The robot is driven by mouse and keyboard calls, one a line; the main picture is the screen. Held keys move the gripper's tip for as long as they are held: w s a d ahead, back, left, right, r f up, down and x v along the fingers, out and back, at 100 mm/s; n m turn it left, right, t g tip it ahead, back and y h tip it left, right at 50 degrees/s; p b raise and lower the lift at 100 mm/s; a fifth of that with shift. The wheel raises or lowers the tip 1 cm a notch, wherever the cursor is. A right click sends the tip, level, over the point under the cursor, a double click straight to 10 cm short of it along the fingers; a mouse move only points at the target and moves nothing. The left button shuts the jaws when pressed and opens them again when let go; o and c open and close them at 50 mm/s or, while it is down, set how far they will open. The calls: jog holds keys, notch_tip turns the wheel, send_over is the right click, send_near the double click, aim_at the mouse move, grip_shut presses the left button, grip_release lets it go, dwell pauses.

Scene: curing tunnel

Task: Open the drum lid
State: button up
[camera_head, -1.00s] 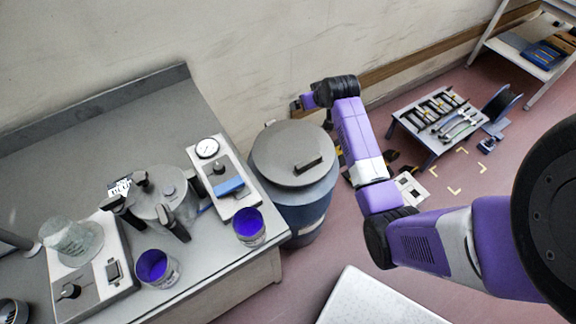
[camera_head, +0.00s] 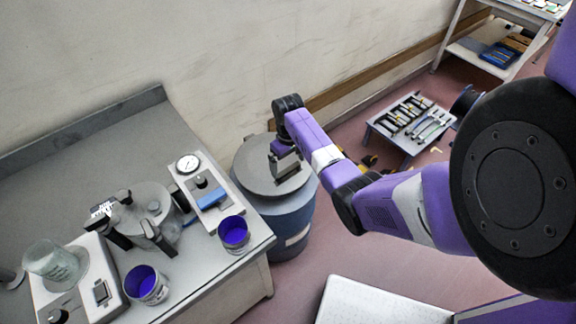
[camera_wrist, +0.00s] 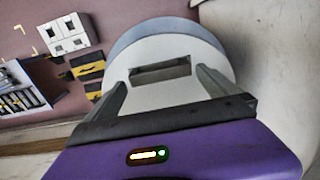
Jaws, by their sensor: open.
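The drum (camera_head: 286,228) is blue-grey and stands on the floor beside the bench. Its round grey lid (camera_head: 252,172) is on top and lies flat. In the head view my gripper (camera_head: 284,165) is over the lid and hides most of the handle.
A grey bench (camera_head: 150,125) to the left of the drum holds a pressure pot (camera_head: 142,210), a gauge unit (camera_head: 208,192), two purple-filled cups (camera_head: 233,233) and a beaker (camera_head: 52,262). A low tool table (camera_head: 410,122) stands behind my arm. A wall is close behind the drum.

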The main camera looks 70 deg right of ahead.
jog(key=shift+f, duration=0.8)
